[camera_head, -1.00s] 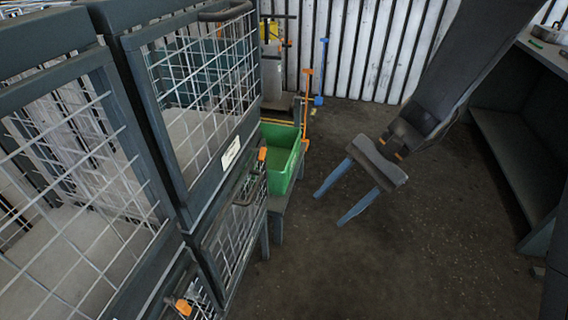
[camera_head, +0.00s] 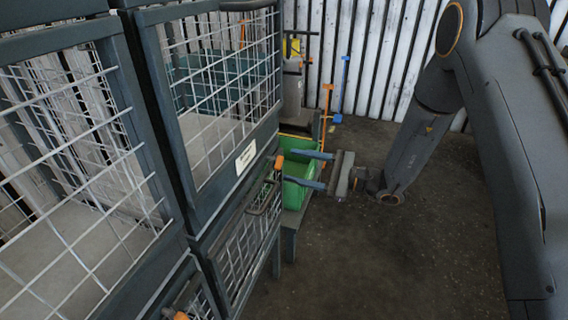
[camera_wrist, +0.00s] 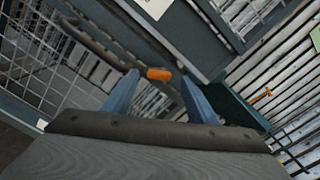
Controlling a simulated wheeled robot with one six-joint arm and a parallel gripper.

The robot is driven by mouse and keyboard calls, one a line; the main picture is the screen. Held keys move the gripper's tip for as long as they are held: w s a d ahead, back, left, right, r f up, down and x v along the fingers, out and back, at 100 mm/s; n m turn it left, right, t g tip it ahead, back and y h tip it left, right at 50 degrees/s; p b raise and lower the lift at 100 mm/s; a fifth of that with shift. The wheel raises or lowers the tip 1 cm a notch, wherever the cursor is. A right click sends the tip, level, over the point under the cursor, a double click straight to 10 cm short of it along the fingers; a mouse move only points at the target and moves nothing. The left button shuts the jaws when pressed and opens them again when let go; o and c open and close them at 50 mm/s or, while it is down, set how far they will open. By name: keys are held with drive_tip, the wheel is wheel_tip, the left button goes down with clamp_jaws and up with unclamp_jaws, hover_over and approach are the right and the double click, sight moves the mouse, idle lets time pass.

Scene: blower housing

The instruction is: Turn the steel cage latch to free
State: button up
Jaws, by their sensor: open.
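The steel cages have dark frames and wire mesh doors and stand stacked at the left in the head view. An orange-tipped latch (camera_head: 279,162) sits at the right edge of the lower cage door (camera_head: 245,248), just below the upper cage's white label. The latch's orange tip (camera_wrist: 159,74) also shows in the wrist view, ahead of and between the two blue fingers. My gripper (camera_head: 312,170) is open and empty. Its fingers point left toward the latch, a little to its right, with a gap. The latch's pivot is too small to make out.
A green bin (camera_head: 298,180) stands behind my fingers on a low stand. A second orange tip (camera_head: 181,316) shows low on the left cage. Orange and blue upright tools (camera_head: 344,85) lean near the white slatted wall. The floor at centre right is clear.

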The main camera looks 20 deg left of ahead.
sight(282, 161)
drive_tip(key=shift+w+a, duration=0.15)
drive_tip(key=shift+a, duration=1.75)
drive_tip(key=c, duration=0.9)
drive_tip(key=shift+a, duration=0.3)
drive_tip(key=shift+c, duration=0.8)
drive_tip(key=shift+d+m+p, duration=0.3)
drive_tip(key=shift+m+p, duration=0.15)
drive_tip(key=shift+m, duration=0.65)
drive_tip(key=shift+w+r+m+p, duration=0.15)
drive_tip(key=shift+m+p, duration=0.3)
drive_tip(key=shift+m, duration=1.75)
